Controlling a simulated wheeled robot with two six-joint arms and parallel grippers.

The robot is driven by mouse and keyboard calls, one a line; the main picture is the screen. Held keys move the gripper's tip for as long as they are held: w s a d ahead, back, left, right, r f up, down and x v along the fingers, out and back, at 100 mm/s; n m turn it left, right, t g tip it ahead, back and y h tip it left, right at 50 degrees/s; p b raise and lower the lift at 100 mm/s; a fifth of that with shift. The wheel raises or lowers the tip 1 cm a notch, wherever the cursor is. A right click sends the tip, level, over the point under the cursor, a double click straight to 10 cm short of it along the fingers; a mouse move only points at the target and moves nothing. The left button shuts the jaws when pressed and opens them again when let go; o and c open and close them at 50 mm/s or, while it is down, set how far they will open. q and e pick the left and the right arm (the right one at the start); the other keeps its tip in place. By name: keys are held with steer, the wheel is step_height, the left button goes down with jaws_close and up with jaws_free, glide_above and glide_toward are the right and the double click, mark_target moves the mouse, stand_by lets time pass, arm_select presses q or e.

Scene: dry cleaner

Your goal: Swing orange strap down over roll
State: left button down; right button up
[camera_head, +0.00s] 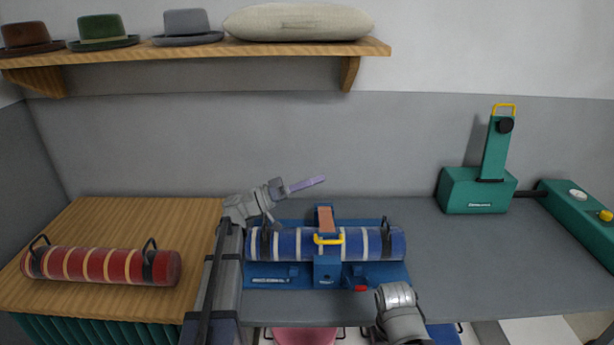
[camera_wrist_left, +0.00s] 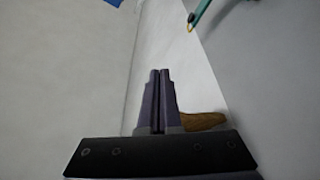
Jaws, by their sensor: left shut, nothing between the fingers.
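The orange strap (camera_head: 325,218) runs from behind the blue striped roll (camera_head: 290,243) to its upper side. A yellow handle (camera_head: 329,239) lies across the roll's middle at the strap's near end. I cannot tell whether the strap touches the roll. The roll lies in a blue cradle (camera_head: 268,281) with a blue block (camera_head: 327,272) at its front middle. My left gripper (camera_head: 322,180) is shut and empty, above and behind the cradle, apart from the strap. Its closed purple fingers also show in the left wrist view (camera_wrist_left: 158,72). My right arm shows at the bottom, but its fingers do not.
A red striped roll (camera_head: 100,266) lies on the wooden counter (camera_head: 130,218) at left. A green machine (camera_head: 478,190) stands at the right back. A shelf (camera_head: 240,50) with hats and a cushion hangs above. The grey counter (camera_head: 480,255) is clear right of the cradle.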

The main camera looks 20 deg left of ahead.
arm_select(q)
steer(key=s+d+f+m+g+h+b, duration=0.1)
steer(key=s+f+m+b, duration=0.3)
steer(key=f+b, duration=0.4)
steer(key=s+d+f+m+g+h+b, duration=0.1)
steer(key=s+f+m+b, duration=0.3)
steer(key=f+b, duration=0.5)
steer(key=shift+s+d+f+g, duration=0.15)
steer(key=shift+s+d+g, duration=0.2)
steer(key=shift+s, duration=0.35)
step_height(320, 180, up, 4)
steer(key=s+r+p, duration=0.1)
steer(key=p, duration=0.3)
steer(key=w+f+b+v, duration=0.1)
steer(key=b+v, duration=0.2)
steer(key=v, duration=0.7)
steer(key=shift+w, duration=0.15)
